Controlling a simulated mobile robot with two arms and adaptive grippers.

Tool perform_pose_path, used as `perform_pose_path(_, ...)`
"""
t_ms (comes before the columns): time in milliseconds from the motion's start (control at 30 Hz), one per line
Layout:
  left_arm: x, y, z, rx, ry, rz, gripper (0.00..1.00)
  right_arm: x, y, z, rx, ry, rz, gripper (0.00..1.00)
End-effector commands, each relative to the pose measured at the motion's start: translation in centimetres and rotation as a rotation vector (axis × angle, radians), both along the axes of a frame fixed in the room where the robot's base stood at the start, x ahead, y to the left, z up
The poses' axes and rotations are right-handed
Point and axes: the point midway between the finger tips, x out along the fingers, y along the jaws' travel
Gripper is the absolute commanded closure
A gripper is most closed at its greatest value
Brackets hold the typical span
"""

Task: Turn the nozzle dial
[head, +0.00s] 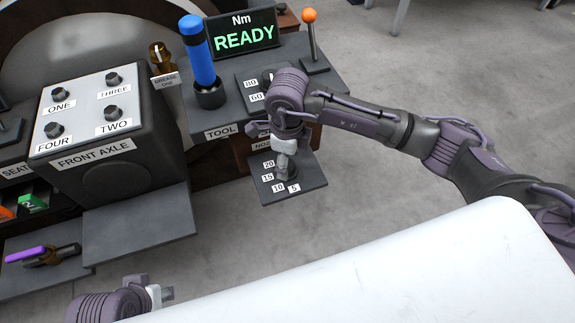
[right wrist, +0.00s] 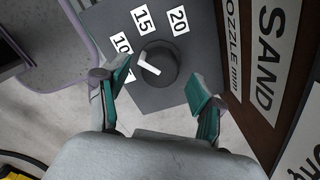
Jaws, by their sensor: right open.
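The nozzle dial (right wrist: 158,70) is a dark round knob with a white pointer, on a dark plate (right wrist: 185,100) with labels including 10, 15 and 20. In the right wrist view the pointer points roughly toward the 10. In the head view the plate (head: 312,180) also shows a 5, and the gripper largely covers the dial. My right gripper (head: 285,168) is over the dial. In the right wrist view its open fingers (right wrist: 163,84) lie to either side of the dial, without visible contact. My left gripper (head: 167,293) is low at the left, away from the dial, its opening unclear.
A torque station with a blue-handled tool (head: 197,62), a READY display (head: 243,38) and an orange-topped lever (head: 312,40) stands behind the dial plate. A FRONT AXLE box (head: 95,125) with several knobs is to the left. Grey floor lies open to the right.

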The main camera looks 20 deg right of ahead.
Motion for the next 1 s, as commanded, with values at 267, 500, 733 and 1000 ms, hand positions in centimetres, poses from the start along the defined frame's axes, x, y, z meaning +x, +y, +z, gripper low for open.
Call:
perform_pose_path(267,0.0,0.0,-0.5,0.000,0.000,0.000,0.60,0.0,0.1,-2.2,0.001,0.001,0.001,0.33)
perform_pose_path(500,0.0,0.0,-0.5,0.000,0.000,0.000,0.60,0.0,0.0,-2.3,0.001,0.001,0.001,0.33)
perform_pose_path(733,0.0,0.0,-0.5,0.000,0.000,0.000,0.60,0.0,0.0,-2.2,0.001,0.000,0.000,0.68)
perform_pose_path(1000,0.0,0.0,-0.5,0.000,0.000,0.000,0.60,0.0,0.0,-2.2,0.001,0.000,0.003,0.93)
